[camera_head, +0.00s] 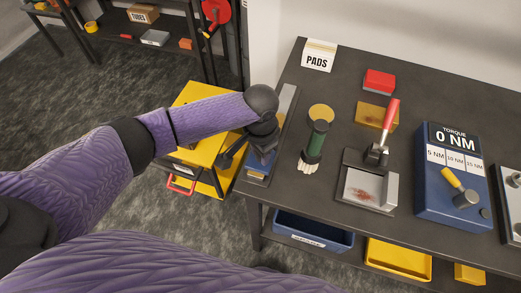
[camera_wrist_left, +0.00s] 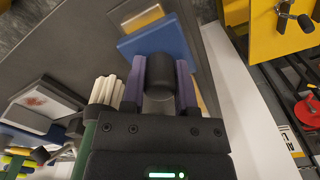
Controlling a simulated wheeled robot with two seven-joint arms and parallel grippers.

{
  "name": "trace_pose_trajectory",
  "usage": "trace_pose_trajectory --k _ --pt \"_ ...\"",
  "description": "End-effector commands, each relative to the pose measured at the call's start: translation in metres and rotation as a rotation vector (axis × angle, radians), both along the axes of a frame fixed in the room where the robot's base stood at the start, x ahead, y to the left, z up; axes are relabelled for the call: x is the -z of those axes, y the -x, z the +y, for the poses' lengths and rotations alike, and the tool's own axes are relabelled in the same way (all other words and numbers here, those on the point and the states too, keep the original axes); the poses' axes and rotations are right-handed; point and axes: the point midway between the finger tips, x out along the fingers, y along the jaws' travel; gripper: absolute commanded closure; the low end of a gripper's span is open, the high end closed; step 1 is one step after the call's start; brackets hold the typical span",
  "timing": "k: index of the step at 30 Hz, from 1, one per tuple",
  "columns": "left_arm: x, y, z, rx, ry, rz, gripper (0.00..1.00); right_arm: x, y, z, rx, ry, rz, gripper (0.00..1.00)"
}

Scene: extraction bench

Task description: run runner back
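A device with a blue body (camera_head: 262,161) and a pale grey strip (camera_head: 287,101) lies along the table's left edge; I take it to hold the runner. My left gripper (camera_head: 261,147) is over its near end and hides much of it. In the left wrist view, the purple fingers (camera_wrist_left: 160,92) sit on both sides of a dark rounded knob (camera_wrist_left: 160,72) and appear closed on it. The blue part (camera_wrist_left: 158,35) shows just beyond the knob. I cannot tell how the knob joins the runner. My right gripper is not in view.
A green-handled brush (camera_head: 316,142) stands close right of the device. Further right are a clamp fixture (camera_head: 355,192) with a red lever and a blue torque box (camera_head: 437,190). A PADS box (camera_head: 319,55) is at the back. A yellow cart (camera_head: 196,93) is left of the table.

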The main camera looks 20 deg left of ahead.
Motion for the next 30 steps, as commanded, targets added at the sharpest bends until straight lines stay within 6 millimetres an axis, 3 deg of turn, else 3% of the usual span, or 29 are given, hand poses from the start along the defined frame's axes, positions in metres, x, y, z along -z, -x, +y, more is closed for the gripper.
trace_pose_trajectory --k 1,4,5,30 --pt "-0.0001 -0.0001 0.0001 0.0 0.0 0.0 0.76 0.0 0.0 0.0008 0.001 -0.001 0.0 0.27" --pt "-0.0001 -0.0001 0.0001 0.0 0.0 0.0 0.97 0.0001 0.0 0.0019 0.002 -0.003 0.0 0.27" --pt "-0.0001 -0.0001 0.0001 0.0 0.0 0.0 1.0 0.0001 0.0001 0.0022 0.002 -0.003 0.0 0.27" --pt "-0.0004 -0.0003 0.0002 0.0 -0.001 -0.001 1.0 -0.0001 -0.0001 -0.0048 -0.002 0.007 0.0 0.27"
